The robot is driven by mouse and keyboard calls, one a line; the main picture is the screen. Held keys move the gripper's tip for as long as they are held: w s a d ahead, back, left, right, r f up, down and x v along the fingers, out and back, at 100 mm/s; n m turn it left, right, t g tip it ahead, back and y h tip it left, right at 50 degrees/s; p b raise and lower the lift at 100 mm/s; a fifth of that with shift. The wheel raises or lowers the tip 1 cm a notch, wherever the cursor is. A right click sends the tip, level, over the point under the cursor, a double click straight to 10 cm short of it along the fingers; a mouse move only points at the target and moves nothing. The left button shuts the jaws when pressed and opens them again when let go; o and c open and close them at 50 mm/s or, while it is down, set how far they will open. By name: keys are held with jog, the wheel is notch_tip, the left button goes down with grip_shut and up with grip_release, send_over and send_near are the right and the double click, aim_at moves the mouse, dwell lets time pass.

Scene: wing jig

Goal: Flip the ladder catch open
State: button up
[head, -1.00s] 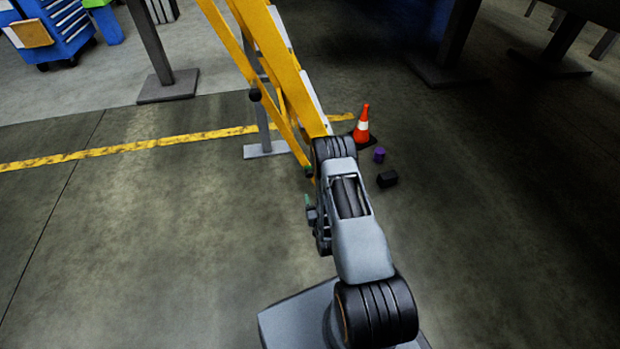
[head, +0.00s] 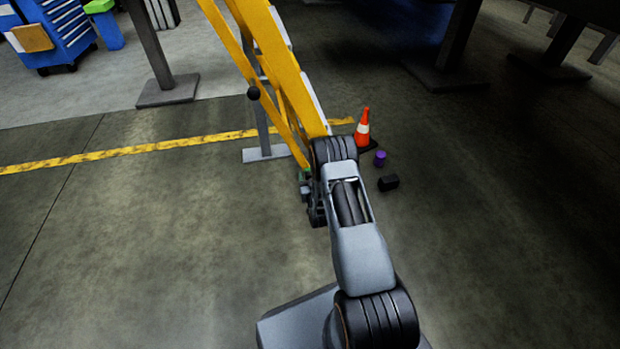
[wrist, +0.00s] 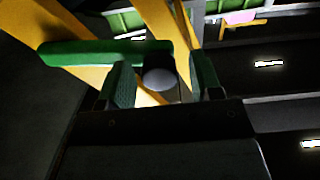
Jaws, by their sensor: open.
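The yellow ladder (head: 278,62) leans across the upper middle of the head view, and its rails (wrist: 82,80) cross the wrist view. In the head view my arm hides most of the gripper, and a bit of green shows beside the ladder's lower end.
An orange cone (head: 363,128), a purple cylinder (head: 380,158) and a black block (head: 388,183) stand on the floor right of my arm. A blue tool cabinet (head: 65,35) is at the upper left. The floor at left is clear.

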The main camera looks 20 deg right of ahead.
jog(key=shift+c, duration=0.4)
grip_shut()
jog(key=shift+r, duration=0.1)
